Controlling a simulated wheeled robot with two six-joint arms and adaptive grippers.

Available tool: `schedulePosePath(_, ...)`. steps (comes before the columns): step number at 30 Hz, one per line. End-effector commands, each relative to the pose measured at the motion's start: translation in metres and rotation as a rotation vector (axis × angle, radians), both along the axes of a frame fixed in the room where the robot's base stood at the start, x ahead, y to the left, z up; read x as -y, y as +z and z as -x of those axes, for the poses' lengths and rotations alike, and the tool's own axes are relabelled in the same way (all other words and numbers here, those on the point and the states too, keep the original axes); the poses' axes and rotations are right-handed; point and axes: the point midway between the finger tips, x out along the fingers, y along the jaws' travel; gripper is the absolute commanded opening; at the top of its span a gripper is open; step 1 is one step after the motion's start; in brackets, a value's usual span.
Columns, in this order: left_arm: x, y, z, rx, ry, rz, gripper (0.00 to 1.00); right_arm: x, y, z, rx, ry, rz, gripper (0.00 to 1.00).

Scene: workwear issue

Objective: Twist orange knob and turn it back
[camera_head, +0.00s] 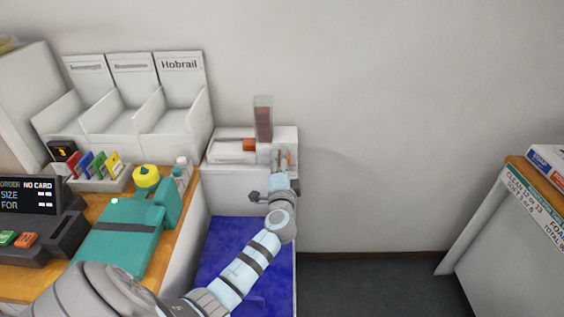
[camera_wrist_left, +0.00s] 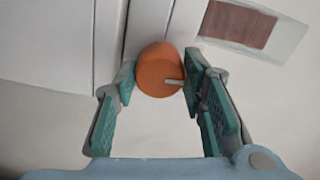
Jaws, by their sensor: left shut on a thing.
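The orange knob (camera_wrist_left: 158,72) is round and sits on the front of a white dispenser, with a small pale pointer mark near its right edge in the left wrist view. My left gripper (camera_wrist_left: 160,78) is shut on it, with a finger on each side. The dispenser carries a clear upright holder (camera_head: 263,104) with brown contents. My right gripper is not in view.
A blue surface (camera_head: 225,240) is below my left forearm. At left, a wooden counter holds a teal box (camera_head: 118,235), a card tray (camera_head: 98,180) and a yellow-topped item (camera_head: 146,176). Open floor (camera_head: 365,285) is at right.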

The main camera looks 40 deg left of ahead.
Motion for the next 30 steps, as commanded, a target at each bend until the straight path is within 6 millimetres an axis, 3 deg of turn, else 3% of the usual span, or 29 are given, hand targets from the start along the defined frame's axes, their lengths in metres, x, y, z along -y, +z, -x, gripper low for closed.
schedulePosePath(22, 0.0006, -0.0019, 0.0002, -0.066, -0.002, -0.082, 0.1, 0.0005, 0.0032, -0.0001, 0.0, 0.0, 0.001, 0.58)
schedulePosePath(23, 0.0006, -0.002, 0.0002, -0.066, -0.002, -0.082, 0.39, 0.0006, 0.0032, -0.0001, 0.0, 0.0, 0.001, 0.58)
schedulePosePath(24, 0.0005, -0.0019, 0.0002, -0.066, -0.001, -0.082, 0.45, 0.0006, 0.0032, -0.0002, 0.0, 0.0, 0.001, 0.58)
schedulePosePath(27, 0.0003, -0.0016, 0.0003, -0.065, -0.001, -0.081, 0.58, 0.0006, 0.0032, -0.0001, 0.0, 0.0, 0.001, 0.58)
schedulePosePath(30, 0.0001, -0.0017, 0.0004, -0.065, -0.001, -0.081, 0.58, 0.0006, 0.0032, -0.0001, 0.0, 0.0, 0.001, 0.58)
